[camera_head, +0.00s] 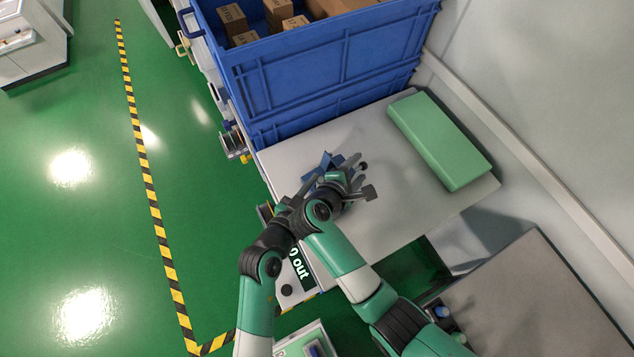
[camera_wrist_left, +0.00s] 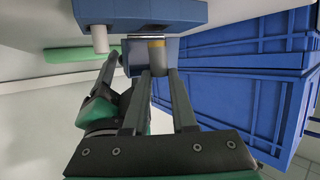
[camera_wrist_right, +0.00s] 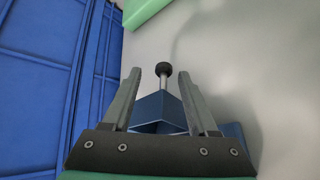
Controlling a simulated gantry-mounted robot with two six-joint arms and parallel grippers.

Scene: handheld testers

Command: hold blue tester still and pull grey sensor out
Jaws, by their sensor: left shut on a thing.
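The blue tester (camera_head: 324,164) is over the white tabletop, partly hidden by my grippers. I cannot tell which part is the grey sensor.
A large blue crate (camera_head: 320,75) with cardboard boxes stands behind the table. A green box (camera_head: 440,140) lies at the table's right. Bare white tabletop (camera_head: 400,215) lies between the grippers and the right edge.

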